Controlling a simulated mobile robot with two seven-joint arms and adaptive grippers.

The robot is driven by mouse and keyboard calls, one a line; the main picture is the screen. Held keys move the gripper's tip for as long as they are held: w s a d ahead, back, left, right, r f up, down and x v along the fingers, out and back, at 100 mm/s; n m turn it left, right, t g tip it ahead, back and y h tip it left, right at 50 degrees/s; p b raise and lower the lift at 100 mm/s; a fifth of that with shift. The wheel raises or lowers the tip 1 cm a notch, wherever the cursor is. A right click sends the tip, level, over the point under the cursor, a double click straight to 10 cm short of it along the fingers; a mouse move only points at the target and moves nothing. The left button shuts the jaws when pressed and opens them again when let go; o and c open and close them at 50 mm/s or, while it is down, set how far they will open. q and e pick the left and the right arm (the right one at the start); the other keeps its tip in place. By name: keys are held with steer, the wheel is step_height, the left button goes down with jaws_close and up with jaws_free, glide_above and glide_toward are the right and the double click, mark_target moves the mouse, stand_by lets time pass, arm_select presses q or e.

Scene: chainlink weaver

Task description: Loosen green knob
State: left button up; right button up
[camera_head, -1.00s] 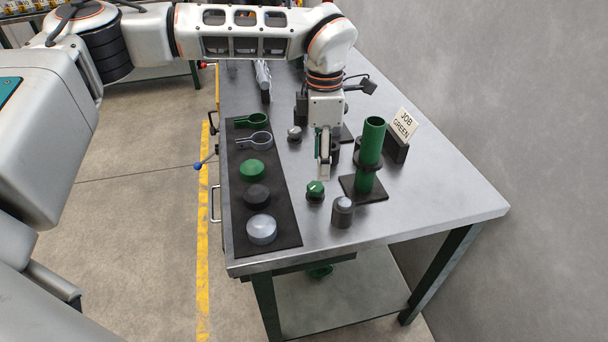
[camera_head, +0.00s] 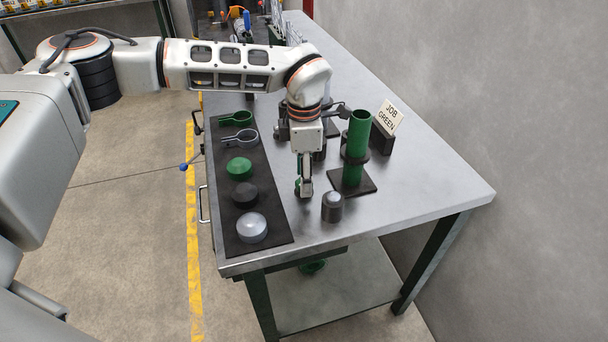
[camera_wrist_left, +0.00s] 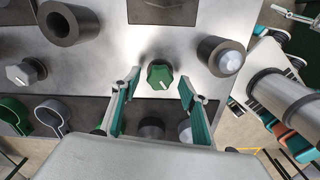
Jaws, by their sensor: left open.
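The green knob (camera_wrist_left: 160,74) has a faceted rim and a white pointer mark, and sits on the metal bench top. My left gripper (camera_wrist_left: 159,88) is open, with one finger on each side of the knob in the left wrist view. I cannot tell whether the fingers touch it. In the head view my left gripper (camera_head: 304,190) points straight down at the bench and hides the knob.
The green tube (camera_head: 357,135) stands on a dark base right of the gripper, with the JOB GREEN card (camera_head: 390,116) behind. A grey-capped post (camera_head: 332,207) is close in front. Caps and clamps lie on the black mat (camera_head: 270,218) at left. The bench's front right is clear.

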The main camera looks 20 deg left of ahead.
arm_select(q)
steer(key=c, duration=1.1)
